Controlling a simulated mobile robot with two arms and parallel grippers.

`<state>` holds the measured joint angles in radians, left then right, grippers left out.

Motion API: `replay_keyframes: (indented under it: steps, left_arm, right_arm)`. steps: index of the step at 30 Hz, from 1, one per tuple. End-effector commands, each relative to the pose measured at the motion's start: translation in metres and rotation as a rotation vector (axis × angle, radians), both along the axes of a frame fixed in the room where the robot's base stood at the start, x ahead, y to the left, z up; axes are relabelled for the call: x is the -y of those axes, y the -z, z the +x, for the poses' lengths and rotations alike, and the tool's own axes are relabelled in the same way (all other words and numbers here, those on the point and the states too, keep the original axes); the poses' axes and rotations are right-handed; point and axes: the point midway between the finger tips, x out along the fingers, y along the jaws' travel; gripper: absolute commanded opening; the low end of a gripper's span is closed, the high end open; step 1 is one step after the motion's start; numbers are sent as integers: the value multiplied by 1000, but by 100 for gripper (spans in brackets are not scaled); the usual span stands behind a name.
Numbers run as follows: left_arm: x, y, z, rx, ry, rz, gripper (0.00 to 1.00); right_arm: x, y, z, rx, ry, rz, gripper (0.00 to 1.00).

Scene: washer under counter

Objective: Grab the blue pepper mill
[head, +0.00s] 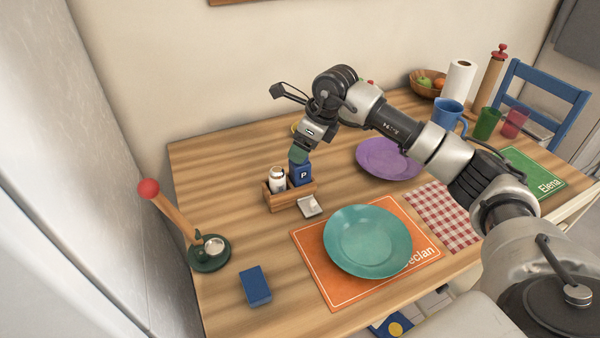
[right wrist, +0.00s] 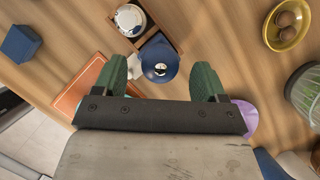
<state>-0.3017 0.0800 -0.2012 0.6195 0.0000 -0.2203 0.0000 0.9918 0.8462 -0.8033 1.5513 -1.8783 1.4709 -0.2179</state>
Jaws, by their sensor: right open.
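The blue pepper mill (head: 301,173), marked with a white P, stands upright in a small wooden caddy (head: 293,199) beside a white shaker (head: 277,179). My right gripper (head: 300,153) is open, with its green fingertips just above the mill in the head view. In the right wrist view the mill (right wrist: 158,64) shows between and beyond the two spread green fingers (right wrist: 161,70), seen from its top. The gripper hides part of the mill's top in the head view. I cannot tell whether the fingers touch it. My left gripper is not in view.
A white packet (head: 310,206) lies by the caddy. A teal plate (head: 367,241) on an orange mat (head: 328,292) is in front, a purple plate (head: 388,158) to the right. Bare table lies left of the caddy.

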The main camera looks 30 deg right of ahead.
Motion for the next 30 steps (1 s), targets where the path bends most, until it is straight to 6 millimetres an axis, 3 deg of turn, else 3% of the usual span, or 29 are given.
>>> replay_keyframes:
  steps: [4, 11, 25, 30]
  left_arm:
    - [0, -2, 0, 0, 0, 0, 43]
    - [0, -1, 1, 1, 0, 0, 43]
    - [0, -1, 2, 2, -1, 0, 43]
    - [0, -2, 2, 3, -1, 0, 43]
  right_arm:
    - [-6, 19, 6, -1, -1, 1, 72]
    - [-6, 22, 7, 0, 0, 0, 72]
    - [-6, 21, 6, 0, 0, 1, 2]
    - [-6, 20, 7, 1, 0, 1, 0]
